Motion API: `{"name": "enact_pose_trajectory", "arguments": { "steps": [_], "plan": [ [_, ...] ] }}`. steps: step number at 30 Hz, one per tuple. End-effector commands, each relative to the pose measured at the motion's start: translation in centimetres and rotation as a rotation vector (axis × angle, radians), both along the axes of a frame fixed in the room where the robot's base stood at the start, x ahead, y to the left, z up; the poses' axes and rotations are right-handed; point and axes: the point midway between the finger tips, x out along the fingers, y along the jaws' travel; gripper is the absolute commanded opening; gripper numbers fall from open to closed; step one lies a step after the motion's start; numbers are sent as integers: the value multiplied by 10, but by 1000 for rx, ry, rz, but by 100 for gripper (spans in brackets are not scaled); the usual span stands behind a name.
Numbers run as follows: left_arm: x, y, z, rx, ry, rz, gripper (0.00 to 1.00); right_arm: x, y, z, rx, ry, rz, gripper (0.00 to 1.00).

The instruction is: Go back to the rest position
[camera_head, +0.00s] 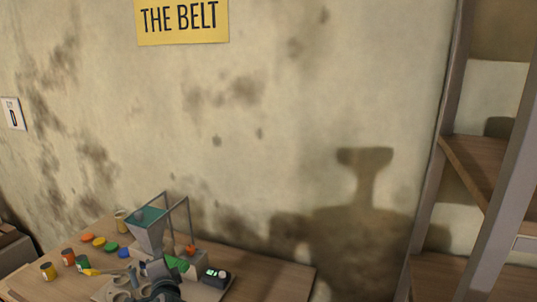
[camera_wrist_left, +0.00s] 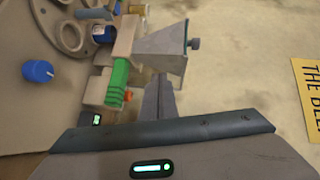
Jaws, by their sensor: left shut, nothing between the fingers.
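My left gripper (camera_head: 158,284) is low in the head view, in front of the bucket elevator machine on the table. In the left wrist view its dark fingers (camera_wrist_left: 158,100) are together with nothing between them. The machine's grey hopper (camera_head: 148,232) stands behind the gripper; in the wrist view the hopper (camera_wrist_left: 162,48) is just beyond the fingertips. The green belt part (camera_head: 178,264) is right of the gripper, and it also shows in the wrist view (camera_wrist_left: 118,80). Contact between gripper and machine cannot be told. My right gripper is not in view.
Jars (camera_head: 47,271) and coloured lids (camera_head: 99,242) stand on the table's left. A box with a lit display (camera_head: 216,274) is right of the machine. The tabletop (camera_head: 275,280) is bare further right. A shelf (camera_head: 475,170) stands at far right; a stained wall is behind.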

Motion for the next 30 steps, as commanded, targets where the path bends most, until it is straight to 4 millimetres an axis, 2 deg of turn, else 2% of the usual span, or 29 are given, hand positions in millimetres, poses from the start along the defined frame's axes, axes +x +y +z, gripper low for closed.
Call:
{"name": "enact_pose_trajectory", "arguments": {
  "steps": [1,5,6,11,15,18,21,24,30],
  "plan": [
    [-19,-1,-22,-58,26,8,0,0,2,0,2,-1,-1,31],
    [-75,-8,-75,-248,98,41,0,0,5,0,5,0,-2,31],
    [-95,-11,-92,-308,125,55,0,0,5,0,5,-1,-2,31],
    [-178,-26,-148,-543,237,118,0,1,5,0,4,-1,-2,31],
    [-256,-44,-184,-732,345,190,0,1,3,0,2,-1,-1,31],
    [-310,-58,-200,-852,422,243,0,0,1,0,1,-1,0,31],
    [-352,-70,-209,-938,482,288,0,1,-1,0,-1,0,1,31],
    [-383,-78,-213,-998,530,323,0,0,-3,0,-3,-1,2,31],
    [-433,-93,-215,-1086,608,381,0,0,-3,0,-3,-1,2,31]
  ]
}}
